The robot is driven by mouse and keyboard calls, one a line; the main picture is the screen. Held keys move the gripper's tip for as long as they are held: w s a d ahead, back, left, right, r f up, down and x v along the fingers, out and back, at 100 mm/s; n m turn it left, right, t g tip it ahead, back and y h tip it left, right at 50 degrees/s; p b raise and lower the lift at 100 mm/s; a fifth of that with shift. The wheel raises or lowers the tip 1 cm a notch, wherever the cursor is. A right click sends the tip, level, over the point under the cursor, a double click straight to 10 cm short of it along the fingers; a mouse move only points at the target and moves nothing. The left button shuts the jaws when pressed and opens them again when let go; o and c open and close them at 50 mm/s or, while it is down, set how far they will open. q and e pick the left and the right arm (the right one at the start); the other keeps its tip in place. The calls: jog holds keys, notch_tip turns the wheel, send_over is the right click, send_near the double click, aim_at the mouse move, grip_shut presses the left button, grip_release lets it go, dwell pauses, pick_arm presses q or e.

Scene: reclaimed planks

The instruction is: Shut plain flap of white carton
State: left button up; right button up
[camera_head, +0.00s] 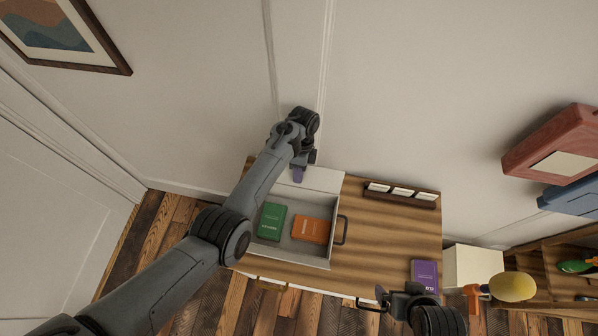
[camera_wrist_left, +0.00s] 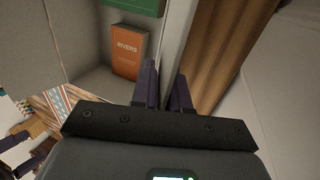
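The white carton (camera_head: 319,259) stands open on the wooden table, with a green book (camera_head: 271,221) and an orange book (camera_head: 310,229) inside. A plain white flap (camera_head: 325,180) shows at its back side. My left gripper (camera_head: 298,174) is at this flap, fingers pointing down. In the left wrist view its two fingers (camera_wrist_left: 167,92) are close together, on either side of a thin pale panel (camera_wrist_left: 177,42). Whether they press on it is unclear. The orange book, marked RIVERS (camera_wrist_left: 127,45), shows beside it. My right gripper (camera_head: 396,292) is near the table's front edge, away from the carton; its fingers are unclear.
A dark rack with white cards (camera_head: 401,194) stands at the table's back right. A purple book (camera_head: 424,274) lies near the right edge. A dark handle (camera_head: 343,230) shows at the carton's right side. The tabletop (camera_head: 390,235) between is clear. A wall rises behind.

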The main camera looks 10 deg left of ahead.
pick_arm(q)
grip_shut()
dwell(0.4)
dwell(0.8)
jog(key=shift+s+r+p, duration=0.1)
jog(key=shift+r+p, duration=0.1)
jog(key=shift+p, duration=0.45)
jog(key=shift+s+d+t+p, duration=0.1)
jog(key=shift+s+t+p, duration=0.5)
jog(key=shift+t+p, duration=1.05)
jog(key=shift+s+a+t+p, duration=0.1)
jog(key=shift+s+t+p, duration=0.55)
jog(key=shift+p, duration=2.05)
jog(key=shift+s+d+t+p, duration=0.1)
jog(key=shift+s+t+p, duration=0.4)
jog(key=shift+t+p, duration=1.2)
jog(key=shift+g+p, duration=0.45)
jog(key=shift+g, duration=0.05)
